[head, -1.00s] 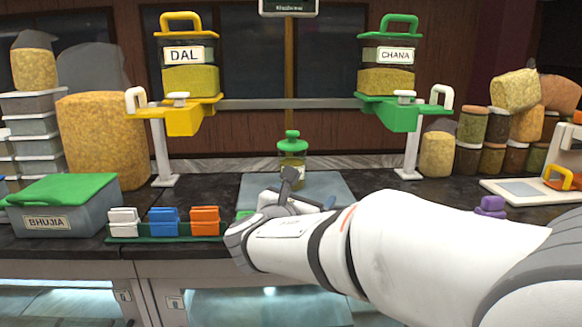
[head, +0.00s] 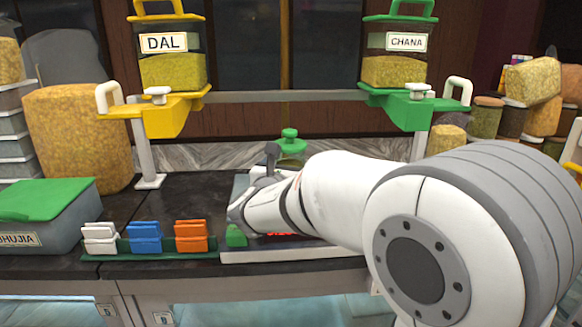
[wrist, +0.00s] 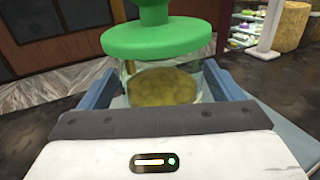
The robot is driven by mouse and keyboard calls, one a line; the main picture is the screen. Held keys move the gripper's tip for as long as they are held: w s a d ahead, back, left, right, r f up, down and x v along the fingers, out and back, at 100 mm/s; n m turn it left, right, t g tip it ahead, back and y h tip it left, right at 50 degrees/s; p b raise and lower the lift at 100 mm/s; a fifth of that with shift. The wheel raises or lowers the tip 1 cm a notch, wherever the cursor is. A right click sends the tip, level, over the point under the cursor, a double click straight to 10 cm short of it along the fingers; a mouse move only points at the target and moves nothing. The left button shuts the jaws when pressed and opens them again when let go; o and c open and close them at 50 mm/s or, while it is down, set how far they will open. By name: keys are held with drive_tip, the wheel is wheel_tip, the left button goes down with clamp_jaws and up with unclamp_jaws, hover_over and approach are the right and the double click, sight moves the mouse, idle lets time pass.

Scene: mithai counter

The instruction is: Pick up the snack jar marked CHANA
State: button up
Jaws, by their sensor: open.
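A glass jar with a green knobbed lid stands on the counter's grey plate; its lid (head: 290,144) shows above my arm in the head view, and its lower body is hidden. In the wrist view the jar (wrist: 160,86) holds yellowish contents; no label shows on the side I see. My gripper (wrist: 160,74) is open, with one blue finger on each side of the jar; I cannot tell whether they touch it. In the head view the gripper (head: 270,160) is mostly hidden by my arm. The word CHANA shows on a larger green-topped container (head: 394,70) on a green bracket.
A matching DAL container (head: 173,70) sits on a yellow bracket at left. A green-lidded BHUJIA box (head: 45,205) and a rack of white, blue and orange clips (head: 145,240) are at the front left. Stacked jars (head: 490,115) stand at the right.

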drive_tip(key=shift+w+d, duration=0.25)
drive_tip(key=shift+w, duration=0.35)
drive_tip(key=shift+c, duration=0.6)
drive_tip(key=c, duration=1.3)
